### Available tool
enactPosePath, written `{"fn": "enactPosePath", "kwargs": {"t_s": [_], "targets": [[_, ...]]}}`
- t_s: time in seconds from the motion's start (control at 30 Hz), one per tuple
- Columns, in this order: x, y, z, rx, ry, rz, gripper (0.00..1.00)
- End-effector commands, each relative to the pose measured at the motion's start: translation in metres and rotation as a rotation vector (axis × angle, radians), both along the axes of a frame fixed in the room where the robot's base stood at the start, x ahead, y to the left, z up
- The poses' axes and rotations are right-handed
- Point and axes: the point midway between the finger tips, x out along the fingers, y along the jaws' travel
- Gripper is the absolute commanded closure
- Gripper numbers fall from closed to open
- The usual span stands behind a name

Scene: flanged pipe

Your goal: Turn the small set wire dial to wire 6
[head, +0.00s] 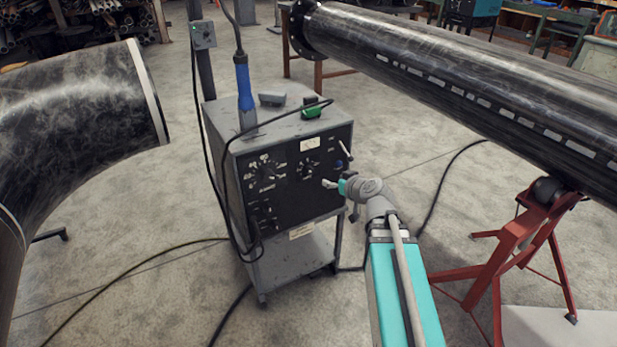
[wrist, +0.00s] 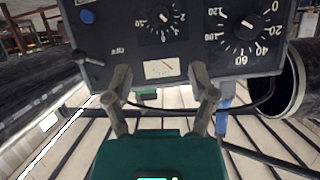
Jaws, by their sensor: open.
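The small dial (head: 308,169) is on the dark front panel of the grey machine, right of a larger dial (head: 266,173). In the wrist view, which is upside down, the small dial (wrist: 160,17) shows a dark knob inside a ring of white numbers. I cannot read its exact setting. My gripper (head: 329,184) is open and empty in front of the panel, low and right of the small dial in the head view. In the wrist view my gripper's fingers (wrist: 161,75) stand apart on either side of a white meter; the small dial lies beyond the fingertips.
A lever (wrist: 88,58) and a blue button (wrist: 87,17) sit on the panel near the small dial. A cable (head: 285,108) drapes over the machine top. A black pipe (head: 470,75) on a red stand (head: 510,240) is at right; a pipe elbow (head: 80,110) is at left.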

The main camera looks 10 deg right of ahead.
Motion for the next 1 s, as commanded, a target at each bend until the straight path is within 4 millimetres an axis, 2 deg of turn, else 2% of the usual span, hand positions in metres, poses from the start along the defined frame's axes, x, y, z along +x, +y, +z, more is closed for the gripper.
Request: {"fn": "enactPosePath", "kwargs": {"t_s": [0.47,0.67,1.0], "targets": [[0.005,0.002,-0.003,0.0,0.003,0.002,0.27],[0.019,0.008,-0.01,-0.001,0.004,0.004,0.27],[0.056,0.021,-0.027,-0.001,0.002,0.005,0.27]]}}
